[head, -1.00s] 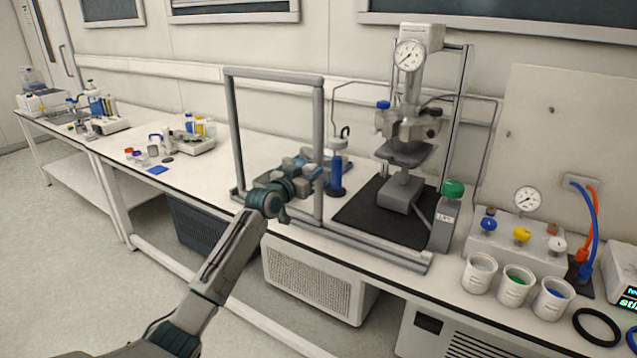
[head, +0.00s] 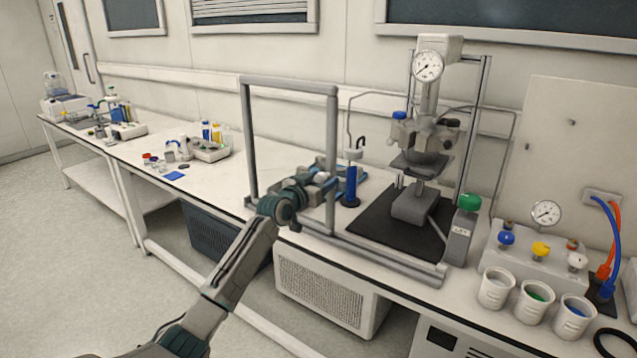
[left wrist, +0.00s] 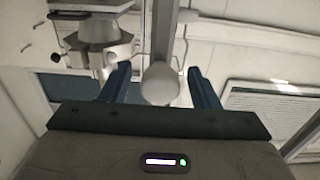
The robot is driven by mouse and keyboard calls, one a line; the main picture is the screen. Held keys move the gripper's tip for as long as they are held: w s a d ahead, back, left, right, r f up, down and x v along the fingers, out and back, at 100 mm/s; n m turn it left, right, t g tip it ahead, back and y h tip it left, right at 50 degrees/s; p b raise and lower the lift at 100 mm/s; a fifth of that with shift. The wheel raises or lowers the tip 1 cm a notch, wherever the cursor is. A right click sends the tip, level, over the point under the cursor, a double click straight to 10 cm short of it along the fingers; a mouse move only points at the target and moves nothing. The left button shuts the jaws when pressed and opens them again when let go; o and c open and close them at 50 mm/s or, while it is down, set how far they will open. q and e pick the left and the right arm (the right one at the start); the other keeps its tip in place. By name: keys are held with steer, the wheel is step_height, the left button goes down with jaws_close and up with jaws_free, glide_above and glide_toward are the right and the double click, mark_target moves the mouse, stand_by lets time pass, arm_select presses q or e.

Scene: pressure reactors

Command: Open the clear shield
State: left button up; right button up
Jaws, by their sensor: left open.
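The clear shield (head: 291,84) is a see-through panel in a grey upright frame, standing on a rail to the left of the press. My left gripper (head: 328,178) is at the frame's right post, low down, with its fingers apart. In the left wrist view, my left gripper (left wrist: 160,84) has one blue finger on each side of a pale round knob (left wrist: 160,84) in front of the grey post (left wrist: 165,30). I cannot tell whether either finger touches the knob. My right gripper is not in view.
The press (head: 425,150) with its gauge stands on a black mat (head: 385,222) right of the shield. A blue cylinder (head: 351,183) stands behind the right post. A valve block (head: 528,258) and cups (head: 496,288) are further right. Small labware (head: 208,150) sits on the bench at left.

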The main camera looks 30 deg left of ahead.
arm_select(q)
steer(key=s+b, duration=0.1)
steer(key=s, duration=0.9)
steer(key=shift+s+a, duration=0.2)
steer(key=shift+s, duration=0.2)
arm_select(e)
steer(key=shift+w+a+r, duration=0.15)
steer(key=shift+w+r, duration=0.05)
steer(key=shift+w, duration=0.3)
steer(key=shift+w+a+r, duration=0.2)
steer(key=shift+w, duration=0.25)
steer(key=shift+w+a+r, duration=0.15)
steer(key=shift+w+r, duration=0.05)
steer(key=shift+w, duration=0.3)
arm_select(q)
steer(key=shift+f, duration=0.15)
